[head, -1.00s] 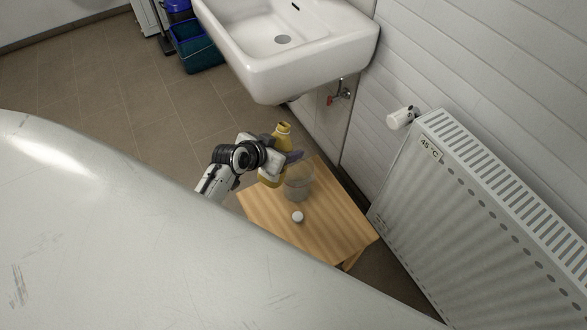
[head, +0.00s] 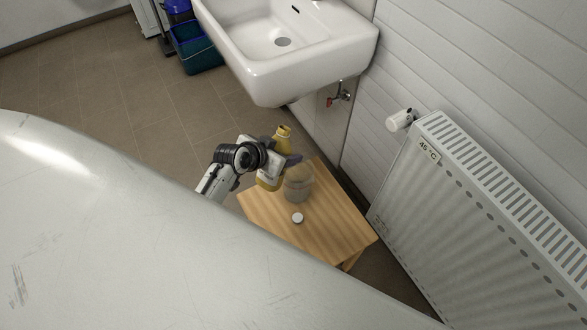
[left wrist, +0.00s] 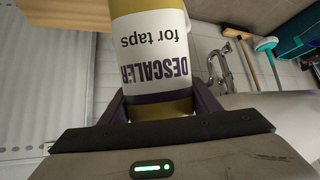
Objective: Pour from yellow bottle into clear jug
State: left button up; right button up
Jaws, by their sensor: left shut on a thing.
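The yellow bottle (head: 283,139) is in my left gripper (head: 275,162), with its neck toward the top of the head view. I cannot tell its exact tilt. In the left wrist view the bottle (left wrist: 152,50) fills the middle, its "DESCALER for taps" label upside down, and the fingers of the left gripper (left wrist: 160,108) close on either side. The clear jug (head: 298,187) stands on the small wooden table, just right of the bottle in the head view. A yellowish tint shows in its upper part. My right gripper is not in view.
A small white round cap-like thing (head: 297,218) lies on the wooden table (head: 325,232) in front of the jug. A white sink (head: 262,72) is behind, and a white radiator (head: 475,210) stands to the right. A large pale surface covers the lower left.

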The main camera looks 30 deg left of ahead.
pick_arm(q)
jog(key=shift+s+a+f+g, duration=0.15)
jog(key=shift+s+f+g, duration=0.45)
jog(key=shift+s+g, duration=0.45)
dwell(2.8)
jog(key=shift+s+a+f+g+y, duration=0.1)
jog(key=shift+s+f+g+y, duration=0.15)
jog(key=shift+g, duration=0.25)
jog(key=shift+s+d+f+g, duration=0.1)
jog(key=shift+s+f+g, duration=0.1)
jog(key=shift+f+g, duration=0.25)
jog(key=shift+s+a+f+g+y, duration=0.1)
jog(key=shift+s+f+g+y, duration=0.1)
jog(key=shift+g, duration=0.4)
dwell(2.6)
